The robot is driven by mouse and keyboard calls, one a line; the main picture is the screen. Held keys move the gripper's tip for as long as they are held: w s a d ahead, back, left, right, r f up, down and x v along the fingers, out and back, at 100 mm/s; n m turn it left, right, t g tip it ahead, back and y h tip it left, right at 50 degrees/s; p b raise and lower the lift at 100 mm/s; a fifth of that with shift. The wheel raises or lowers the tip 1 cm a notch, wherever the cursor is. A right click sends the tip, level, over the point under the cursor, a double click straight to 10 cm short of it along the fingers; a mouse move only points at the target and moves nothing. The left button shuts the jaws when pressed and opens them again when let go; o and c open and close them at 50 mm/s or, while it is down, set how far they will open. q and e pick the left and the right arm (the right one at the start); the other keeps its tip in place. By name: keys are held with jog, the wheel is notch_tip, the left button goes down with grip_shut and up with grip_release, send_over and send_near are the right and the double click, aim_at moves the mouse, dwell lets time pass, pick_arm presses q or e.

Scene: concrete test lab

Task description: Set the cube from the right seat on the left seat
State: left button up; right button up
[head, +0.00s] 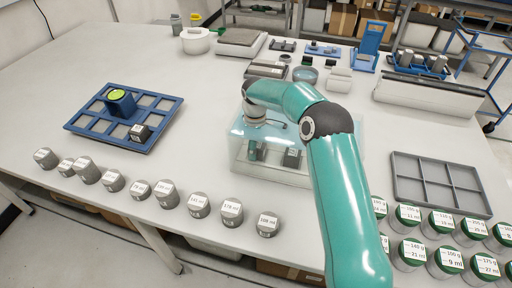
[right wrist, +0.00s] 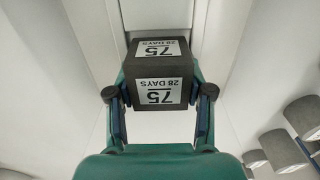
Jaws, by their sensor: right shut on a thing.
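In the right wrist view, my right gripper (right wrist: 160,93) is shut on a dark grey cube (right wrist: 158,72), with one finger at each side. White labels reading "75" and "28 DAYS" show on two of its faces. In the head view, my right arm reaches over a clear-walled case (head: 272,176), its wrist at the case's top. Inside the case, a dark shape with some teal and a dark block (head: 291,157) to its right show through the wall. The seats cannot be made out clearly. My left gripper is not in view.
A blue rack (head: 93,125) with a labelled dark cube (head: 139,132) lies at the left. Several grey cylinders (head: 198,204) line the front edge. Green-lidded jars (head: 442,222) and an empty grey tray (head: 440,195) are at the right. The table between rack and case is clear.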

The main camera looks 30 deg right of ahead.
jog(key=shift+f, duration=0.15)
jog(key=o, duration=1.5)
notch_tip(320, 180, up, 9)
jog(key=p, duration=0.6)
jog(key=shift+f+p, duration=0.1)
jog(key=shift+p, duration=0.2)
notch_tip(320, 180, up, 3)
jog(key=shift+f+p, duration=0.15)
jog(key=shift+p, duration=0.25)
jog(key=shift+r, duration=3.8)
